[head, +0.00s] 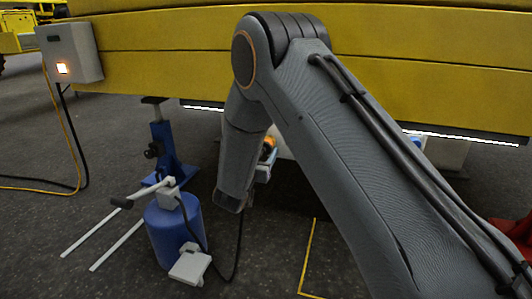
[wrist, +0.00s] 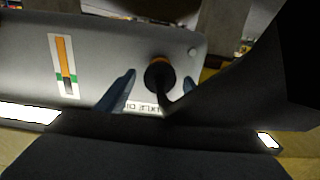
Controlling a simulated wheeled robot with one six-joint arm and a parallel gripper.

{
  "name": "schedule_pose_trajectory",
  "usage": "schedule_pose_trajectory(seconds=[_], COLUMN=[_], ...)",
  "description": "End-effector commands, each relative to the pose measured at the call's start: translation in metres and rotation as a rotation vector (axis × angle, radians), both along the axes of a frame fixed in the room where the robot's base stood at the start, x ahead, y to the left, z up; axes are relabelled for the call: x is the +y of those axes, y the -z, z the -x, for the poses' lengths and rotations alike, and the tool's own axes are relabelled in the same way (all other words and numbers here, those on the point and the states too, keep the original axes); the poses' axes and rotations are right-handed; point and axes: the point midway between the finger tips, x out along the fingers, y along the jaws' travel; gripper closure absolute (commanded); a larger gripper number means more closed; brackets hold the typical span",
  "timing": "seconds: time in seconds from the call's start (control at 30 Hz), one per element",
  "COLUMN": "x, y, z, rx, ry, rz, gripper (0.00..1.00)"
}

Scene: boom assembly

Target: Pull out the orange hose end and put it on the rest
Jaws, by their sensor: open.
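The orange hose end (wrist: 158,60) shows in the wrist view as a dark round end with an orange rim, against a pale grey panel (wrist: 105,60). A dark hose runs down from it. My gripper (wrist: 160,78) is open, with one finger on each side of the hose end. I cannot tell whether either finger touches it. In the head view a small orange part (head: 268,147) shows beside my arm, under the yellow boom. My arm hides most of that area and the fingers there. I cannot make out the rest in either view.
The yellow boom (head: 160,40) spans the back, with a grey lit box (head: 70,55) on it. A blue stand (head: 165,145), a blue cylinder (head: 173,235) and a white box (head: 190,265) are left of my arm. Yellow floor lines (head: 308,255) mark bare floor.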

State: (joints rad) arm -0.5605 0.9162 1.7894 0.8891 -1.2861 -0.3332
Motion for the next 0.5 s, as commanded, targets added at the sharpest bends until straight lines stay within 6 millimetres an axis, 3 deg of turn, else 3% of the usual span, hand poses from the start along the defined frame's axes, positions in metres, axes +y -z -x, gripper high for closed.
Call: schedule_pose_trajectory(seconds=[0.2,0.5], x=[-0.008,-0.011], y=[0.000,0.000], z=[-0.024,-0.037], rx=[0.000,0.000], ry=[0.001,0.000], rz=[0.000,0.000], gripper=[0.39,0.39])
